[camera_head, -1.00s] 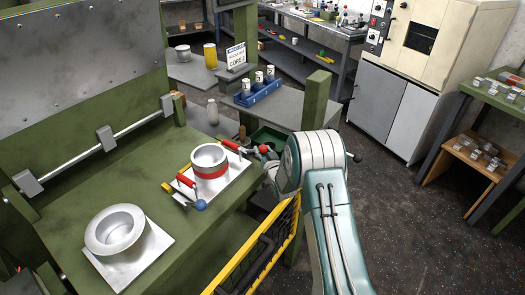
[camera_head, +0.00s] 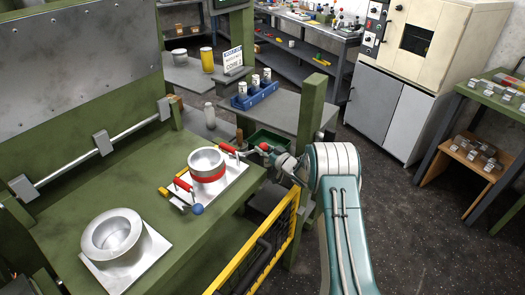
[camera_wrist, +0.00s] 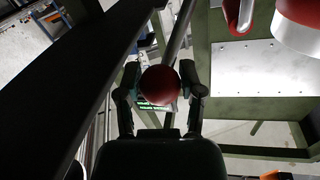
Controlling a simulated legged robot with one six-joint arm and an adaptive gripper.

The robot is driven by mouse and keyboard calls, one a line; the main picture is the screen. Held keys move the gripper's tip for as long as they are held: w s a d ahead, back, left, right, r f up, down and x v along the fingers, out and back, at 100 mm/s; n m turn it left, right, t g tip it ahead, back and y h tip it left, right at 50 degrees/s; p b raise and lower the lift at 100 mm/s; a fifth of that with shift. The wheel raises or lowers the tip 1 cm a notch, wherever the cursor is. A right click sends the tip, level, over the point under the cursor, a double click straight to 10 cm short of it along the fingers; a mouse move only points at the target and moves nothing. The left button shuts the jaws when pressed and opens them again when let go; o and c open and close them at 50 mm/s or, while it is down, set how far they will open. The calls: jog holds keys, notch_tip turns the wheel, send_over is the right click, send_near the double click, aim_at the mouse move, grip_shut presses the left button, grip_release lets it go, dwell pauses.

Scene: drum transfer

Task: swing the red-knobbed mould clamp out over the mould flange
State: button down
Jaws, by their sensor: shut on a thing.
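The mould (camera_head: 207,160), a silvery pot with a red band, stands on a bright metal plate (camera_head: 232,182) on the green press bed. The red-knobbed clamp (camera_head: 229,149) has a red sleeve beside the mould's far right side. Its rod runs right, away from the mould, to the red knob (camera_head: 264,147). My gripper (camera_head: 273,152) is at the knob. In the wrist view the red knob (camera_wrist: 160,85) sits between my two fingers (camera_wrist: 160,92), which are shut on it. A blue-knobbed clamp (camera_head: 197,209) stands at the mould's near side. The flange under the mould is hard to make out.
A second silvery mould (camera_head: 112,234) sits on its own plate at the front left. A yellow guard rail (camera_head: 270,248) stands below my gripper, near a green post (camera_head: 309,112). A blue rack with white canisters (camera_head: 253,96) is on a table behind.

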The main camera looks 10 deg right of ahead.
jog(key=shift+r, duration=0.1)
jog(key=shift+c, duration=1.1)
grip_release()
notch_tip(320, 180, up, 10)
jog(key=shift+f, duration=0.1)
